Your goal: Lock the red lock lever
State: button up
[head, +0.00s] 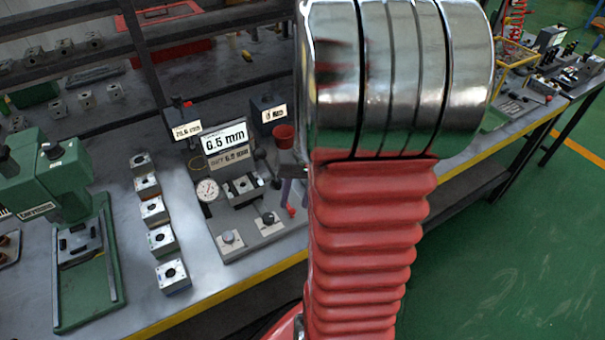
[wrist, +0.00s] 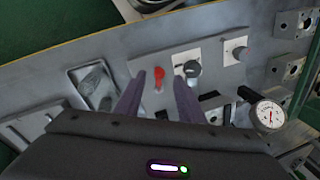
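The red lock lever (wrist: 158,76) has a round red head and a short stem on a light plate in the wrist view. It lies between the two purple fingers of my gripper (wrist: 160,82), with a visible space on each side. The gripper is open and empty. Whether the fingers are level with the lever or above it is hard to tell. In the head view, a small red knob (head: 291,210) shows at the fixture's right side, beside my arm, which hides much of that area.
The fixture holds a dark knob (wrist: 192,69), another knob (wrist: 240,53) and a dial gauge (wrist: 267,115). In the head view a 6.5 mm display (head: 225,137) stands behind it. Several valve blocks (head: 154,210) line up left, next to a green press (head: 45,180).

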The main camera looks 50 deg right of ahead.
notch_tip(320, 180, up, 10)
jog(key=s+d, duration=0.1)
jog(key=shift+d+f, duration=0.2)
jog(key=shift+s, duration=0.1)
dwell(0.5)
jog(key=s+a+r+n+t+h, duration=0.1)
jog(key=a+r+n, duration=0.3)
jog(key=a, duration=0.8)
jog(key=s+a+r+n+t, duration=0.1)
jog(key=a+r+n+t, duration=0.2)
jog(key=a, duration=0.9)
jog(key=shift+s+a+r+n+h, duration=0.2)
jog(key=shift+a+r+n+h, duration=0.2)
jog(key=shift+r, duration=0.25)
jog(key=shift+d, duration=0.1)
jog(key=shift+c, duration=0.5)
